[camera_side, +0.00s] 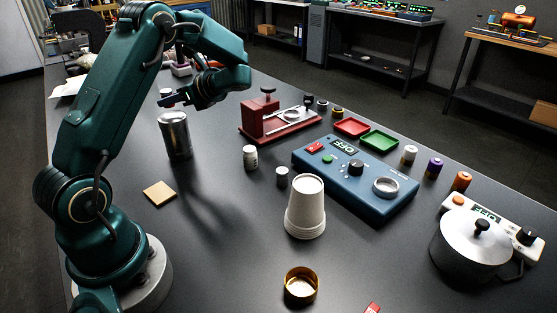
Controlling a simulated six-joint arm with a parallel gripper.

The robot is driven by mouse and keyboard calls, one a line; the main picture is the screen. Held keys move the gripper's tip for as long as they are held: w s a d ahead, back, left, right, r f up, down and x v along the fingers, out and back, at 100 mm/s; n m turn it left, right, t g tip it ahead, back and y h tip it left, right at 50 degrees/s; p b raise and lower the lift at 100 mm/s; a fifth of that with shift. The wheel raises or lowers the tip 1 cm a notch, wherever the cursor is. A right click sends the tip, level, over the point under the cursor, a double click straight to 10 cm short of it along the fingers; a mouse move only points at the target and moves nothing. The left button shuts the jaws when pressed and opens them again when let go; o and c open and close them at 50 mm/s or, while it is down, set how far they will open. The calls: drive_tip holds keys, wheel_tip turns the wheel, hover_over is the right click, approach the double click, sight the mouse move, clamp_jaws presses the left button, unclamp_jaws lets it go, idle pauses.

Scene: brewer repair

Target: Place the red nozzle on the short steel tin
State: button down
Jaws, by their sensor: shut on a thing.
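My gripper (178,101) is at the end of my arm in the upper left, just above a steel tin (175,138). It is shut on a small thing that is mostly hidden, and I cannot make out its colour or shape. The steel tin is a plain metal cylinder standing upright on the dark table. I cannot tell whether the held thing touches the tin's top. No red nozzle can be clearly made out. A small red object (372,308) is cut off by the bottom edge, and I cannot tell what it is.
A red clamp fixture (262,117), a blue control box (352,190), an upturned white cup stack (305,212), a brass tin (300,288) and a steel pot (470,245) stand to the right. A tan square pad (159,193) lies near my base. Small bottles stand around.

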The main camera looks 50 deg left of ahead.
drive_tip(key=shift+f, duration=1.05)
drive_tip(key=shift+f, duration=0.1)
drive_tip(key=c, duration=0.6)
unclamp_jaws()
